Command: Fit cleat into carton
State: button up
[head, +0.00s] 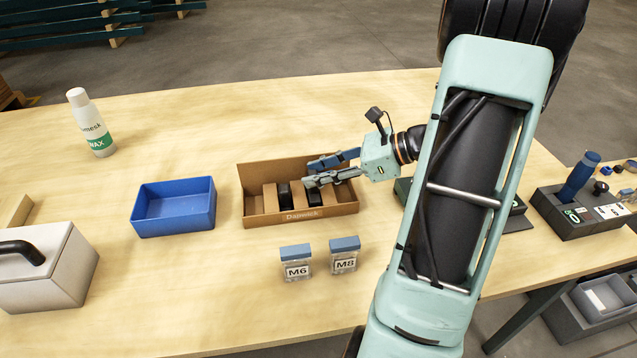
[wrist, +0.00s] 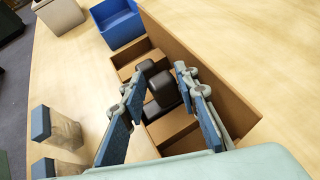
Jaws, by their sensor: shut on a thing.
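A brown cardboard carton (head: 330,211) with inner dividers stands on the table, and it also fills the middle of the wrist view (wrist: 228,98). My gripper (head: 311,173) reaches over it from the right, with its fingers inside or just above the carton. In the wrist view my gripper (wrist: 158,86) is shut on a dark cleat (wrist: 163,88) between its blue-grey fingers. Another dark block (head: 284,194) sits in the carton to the left of the fingers. The underside of the held cleat is hidden, so I cannot tell whether it touches the carton floor.
An empty blue bin (head: 174,222) stands left of the carton. Two small jars, M6 (head: 296,264) and M8 (head: 344,255), stand in front. A white bottle (head: 92,124) and a pale box with a handle (head: 48,268) are farther left. Table behind the carton is clear.

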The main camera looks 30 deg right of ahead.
aim_at(319, 191)
jog(key=shift+s+f, duration=0.1)
jog(key=shift+f, duration=1.25)
jog(key=shift+f, duration=0.15)
jog(key=o, duration=0.9)
jog(key=shift+s+d+r, duration=0.1)
jog(key=shift+d+r, duration=0.05)
jog(key=shift+r, duration=0.15)
jog(key=p+v, duration=0.1)
jog(key=v, duration=1)
jog(key=shift+s+d+r+p, duration=0.1)
jog(key=shift+s+d+p, duration=0.1)
jog(key=shift+p, duration=0.15)
